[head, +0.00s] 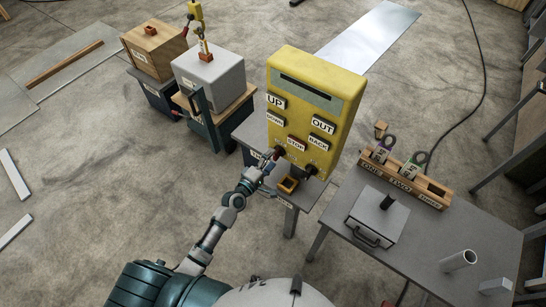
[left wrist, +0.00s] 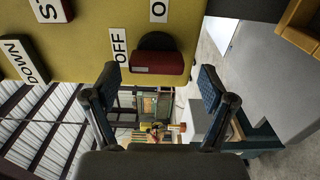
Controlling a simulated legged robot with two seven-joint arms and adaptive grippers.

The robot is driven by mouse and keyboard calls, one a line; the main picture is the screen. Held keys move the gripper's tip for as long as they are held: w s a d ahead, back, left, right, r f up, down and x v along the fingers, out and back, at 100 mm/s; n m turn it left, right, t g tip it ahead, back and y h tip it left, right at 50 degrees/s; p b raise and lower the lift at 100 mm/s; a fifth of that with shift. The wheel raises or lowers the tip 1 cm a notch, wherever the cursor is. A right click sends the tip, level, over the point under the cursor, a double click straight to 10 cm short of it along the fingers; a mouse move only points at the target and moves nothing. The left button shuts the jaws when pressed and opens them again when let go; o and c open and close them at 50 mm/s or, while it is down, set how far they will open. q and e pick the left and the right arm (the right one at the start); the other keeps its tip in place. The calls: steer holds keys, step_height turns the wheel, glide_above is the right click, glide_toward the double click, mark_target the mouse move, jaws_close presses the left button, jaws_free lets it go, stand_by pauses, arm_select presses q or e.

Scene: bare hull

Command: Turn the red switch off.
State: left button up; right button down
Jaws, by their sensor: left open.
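The yellow control panel (head: 315,105) stands upright on a small grey table and carries labels UP, DOWN, OUT, BACK and STOP. In the left wrist view, the red switch (left wrist: 157,63) is a red bar on a round black base on the yellow face. An OFF label (left wrist: 118,45) sits left of it and a partly cut label starting with O sits above. My left gripper (left wrist: 160,82) is open, with its fingers either side of the switch; contact cannot be told. In the head view my left gripper (head: 268,165) is at the panel's lower left, covering the switch area.
On the right, a grey table (head: 440,235) bears a handled box (head: 377,217) and a wooden rack (head: 430,192). Boxes on stands (head: 209,78) are left of the panel. Floor at left is mostly clear.

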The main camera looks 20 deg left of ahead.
arm_select(q)
steer(key=v, duration=1)
steer(key=shift+s, duration=0.35)
steer(key=shift+a, duration=0.1)
steer(key=s+a+f+m+g+y+b, duration=0.1)
steer(key=s+a+f+m+g, duration=0.15)
steer(key=f, duration=0.95)
steer(key=s+a+f+m+g+y+b, duration=0.15)
steer(key=s+f, duration=0.25)
steer(key=f, duration=0.8)
steer(key=s+a+f+m+g+y, duration=0.1)
steer(key=s+f+m+g+y, duration=0.2)
steer(key=f, duration=0.9)
steer(key=s+f+m+g+b, duration=0.1)
steer(key=s+f+m+g, duration=0.2)
steer(key=s+f, duration=0.4)
steer(key=s+d+f+m+g+b, duration=0.1)
steer(key=s+f+m+g, duration=0.2)
steer(key=s+f, duration=0.4)
steer(key=s+f+m+g+b, duration=0.1)
steer(key=s+f+m+g, duration=0.2)
steer(key=s, duration=1.5)
step_height(320, 180, down, 4)
steer(key=shift+d+f+m+y, duration=0.15)
steer(key=shift+d+m+y, duration=0.05)
steer(key=shift+m+y, duration=0.15)
